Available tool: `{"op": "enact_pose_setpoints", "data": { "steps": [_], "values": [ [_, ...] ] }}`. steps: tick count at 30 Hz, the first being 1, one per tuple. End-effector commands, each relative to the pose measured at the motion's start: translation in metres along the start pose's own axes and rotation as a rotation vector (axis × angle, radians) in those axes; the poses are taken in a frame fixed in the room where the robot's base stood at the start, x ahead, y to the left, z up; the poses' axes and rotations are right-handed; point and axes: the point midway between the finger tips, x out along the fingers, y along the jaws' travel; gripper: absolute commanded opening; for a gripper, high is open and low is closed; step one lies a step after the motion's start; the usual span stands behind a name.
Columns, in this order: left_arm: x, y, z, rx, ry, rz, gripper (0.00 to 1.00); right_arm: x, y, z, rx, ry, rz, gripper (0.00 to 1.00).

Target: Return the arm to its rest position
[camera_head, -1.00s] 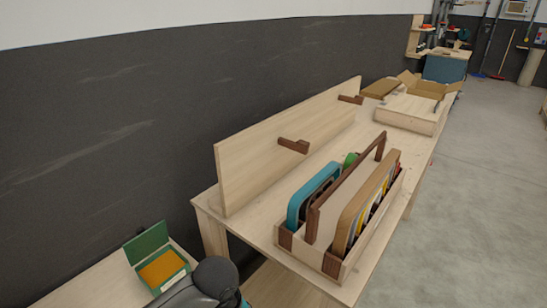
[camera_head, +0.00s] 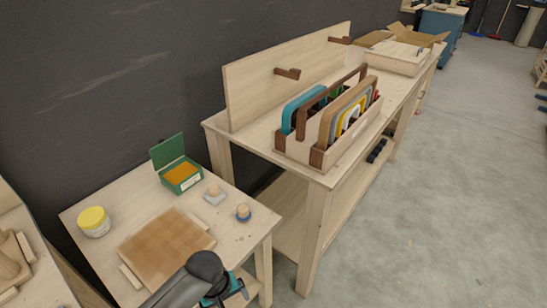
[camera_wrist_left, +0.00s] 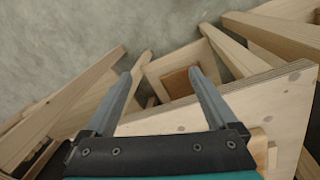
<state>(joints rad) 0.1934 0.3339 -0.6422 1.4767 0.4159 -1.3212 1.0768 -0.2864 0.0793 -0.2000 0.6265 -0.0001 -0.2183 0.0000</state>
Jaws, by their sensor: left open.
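My left arm comes in at the bottom of the head view, dark grey with a teal part at its end, beside the front edge of the small low table (camera_head: 82,222). My left gripper (camera_wrist_left: 163,74) shows in the left wrist view with its two grey fingers apart and nothing between them. Beyond the fingers are a wooden frame with a brown panel (camera_wrist_left: 178,84), table legs and the grey floor. In the head view the fingers are hard to make out. My right gripper is not in view.
The low table holds a brown board (camera_head: 167,240), a yellow-lidded jar (camera_head: 94,221), a green box (camera_head: 181,177) and small wooden knobs. A taller bench (camera_head: 222,124) carries a divided caddy (camera_head: 294,148) with coloured frames. Open floor lies right.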

Motion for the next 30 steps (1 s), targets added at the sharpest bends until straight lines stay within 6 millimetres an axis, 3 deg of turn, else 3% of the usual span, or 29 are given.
{"op": "enact_pose_setpoints", "data": {
  "steps": [1, 5, 7, 13, 18, 21, 24, 30],
  "values": [
    [0.031, -0.015, 0.007, 0.022, -0.002, -0.001, 0.92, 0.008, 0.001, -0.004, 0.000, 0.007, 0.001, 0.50],
    [0.098, -0.059, 0.024, 0.127, 0.030, -0.001, 0.92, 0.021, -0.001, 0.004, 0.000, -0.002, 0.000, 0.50],
    [0.133, -0.088, 0.042, 0.199, 0.044, -0.012, 0.92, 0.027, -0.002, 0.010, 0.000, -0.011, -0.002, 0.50],
    [0.209, -0.179, 0.125, 0.447, 0.049, -0.063, 0.92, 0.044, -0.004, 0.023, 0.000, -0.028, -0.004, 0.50],
    [0.237, -0.232, 0.197, 0.630, 0.028, -0.085, 0.92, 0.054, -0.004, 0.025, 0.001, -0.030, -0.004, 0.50],
    [0.241, -0.247, 0.223, 0.696, 0.020, -0.088, 0.92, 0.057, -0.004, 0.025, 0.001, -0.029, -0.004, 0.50],
    [0.243, -0.254, 0.235, 0.729, 0.016, -0.088, 0.92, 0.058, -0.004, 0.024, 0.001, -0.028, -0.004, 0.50],
    [0.242, -0.255, 0.237, 0.738, 0.017, -0.088, 0.92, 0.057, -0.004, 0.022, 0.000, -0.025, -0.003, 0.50]
  ]
}}
